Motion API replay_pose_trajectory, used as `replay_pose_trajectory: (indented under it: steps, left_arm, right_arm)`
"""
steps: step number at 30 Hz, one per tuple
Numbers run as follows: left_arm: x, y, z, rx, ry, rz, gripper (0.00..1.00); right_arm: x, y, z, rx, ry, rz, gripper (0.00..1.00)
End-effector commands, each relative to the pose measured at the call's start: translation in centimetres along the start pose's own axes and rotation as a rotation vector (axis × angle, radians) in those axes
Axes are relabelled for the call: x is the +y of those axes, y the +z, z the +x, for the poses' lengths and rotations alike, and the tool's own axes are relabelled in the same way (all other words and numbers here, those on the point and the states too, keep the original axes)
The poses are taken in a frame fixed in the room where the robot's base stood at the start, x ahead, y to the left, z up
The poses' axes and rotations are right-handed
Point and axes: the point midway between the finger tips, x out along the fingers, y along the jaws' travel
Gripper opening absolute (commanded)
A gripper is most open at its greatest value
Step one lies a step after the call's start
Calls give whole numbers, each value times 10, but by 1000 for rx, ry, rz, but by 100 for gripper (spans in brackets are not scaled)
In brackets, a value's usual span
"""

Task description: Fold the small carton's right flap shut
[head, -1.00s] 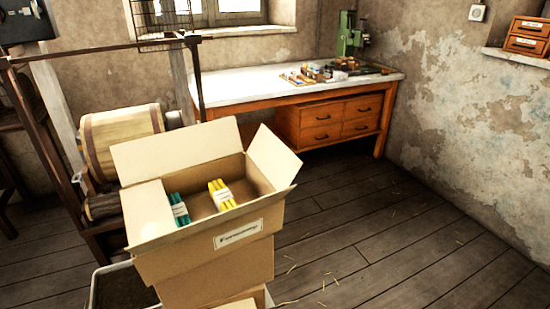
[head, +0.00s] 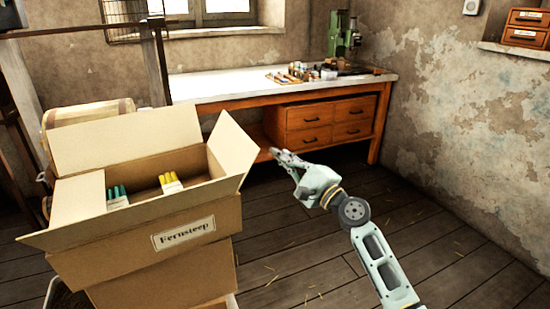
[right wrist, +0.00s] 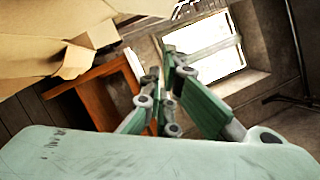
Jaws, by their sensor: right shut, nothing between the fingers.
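The small carton (head: 150,240) is a cardboard box with a "Fernsteep" label, at the left of the head view. Its right flap (head: 231,160) stands up, tilted outward. My left gripper is not in view.
Inside the carton are a teal-green bundle (head: 117,196) and a yellow bundle (head: 170,182). The carton stands on another box (head: 165,288). A workbench (head: 210,87) with orange drawers stands behind. The floor (head: 440,245) at the right is open.

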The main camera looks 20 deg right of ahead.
Motion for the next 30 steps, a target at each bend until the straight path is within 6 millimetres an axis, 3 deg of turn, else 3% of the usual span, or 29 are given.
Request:
replay_pose_trajectory:
  steps: [5, 12, 24, 30]
  left_arm:
    - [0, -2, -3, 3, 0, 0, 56]
    - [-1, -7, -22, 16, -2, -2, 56]
    - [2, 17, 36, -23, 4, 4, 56]
    - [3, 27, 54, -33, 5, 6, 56]
  right_arm:
    - [-1, 0, 36, -1, -2, 0, 0]
    - [0, 0, 81, 0, -1, -1, 0]
    - [-1, 28, 85, 1, 2, -3, 0]
    - [0, 35, 87, 2, 2, -3, 0]
